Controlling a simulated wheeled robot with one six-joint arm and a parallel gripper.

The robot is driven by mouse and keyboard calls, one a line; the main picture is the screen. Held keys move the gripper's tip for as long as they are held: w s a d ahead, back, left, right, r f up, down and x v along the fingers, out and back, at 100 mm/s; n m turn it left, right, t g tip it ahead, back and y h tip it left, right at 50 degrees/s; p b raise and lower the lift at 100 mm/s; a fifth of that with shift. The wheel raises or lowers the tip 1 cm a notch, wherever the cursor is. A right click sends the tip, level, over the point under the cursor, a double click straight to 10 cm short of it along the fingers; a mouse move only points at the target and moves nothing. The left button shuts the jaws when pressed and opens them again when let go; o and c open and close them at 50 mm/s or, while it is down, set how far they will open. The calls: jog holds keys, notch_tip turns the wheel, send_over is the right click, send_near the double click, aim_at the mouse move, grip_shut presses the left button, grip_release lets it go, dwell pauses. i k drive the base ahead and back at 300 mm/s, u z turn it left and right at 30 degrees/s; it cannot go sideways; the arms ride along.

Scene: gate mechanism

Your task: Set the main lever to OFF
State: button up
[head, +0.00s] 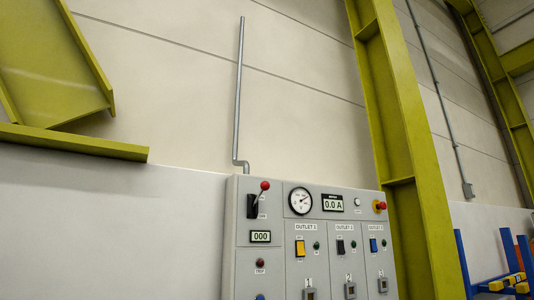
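The main lever (264,186) is at the upper left of a grey control panel (239,243) in the head view. It has a red ball knob on a short rod that rises up and to the right from a black base plate (252,206). Small marks beside the plate are too small to read, so I cannot tell which setting they show. My gripper is not in view.
Right of the lever are a round gauge (300,201), a 0.0 A display (332,203) and a red button (380,206) on yellow. Below are a 000 display (260,237) and yellow, black and blue outlet switches. A yellow-green column (400,150) stands at the right.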

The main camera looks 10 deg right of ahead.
aim_at(265, 186)
jog(key=z, duration=1.15)
jog(key=i, duration=0.5)
jog(key=u, duration=0.4)
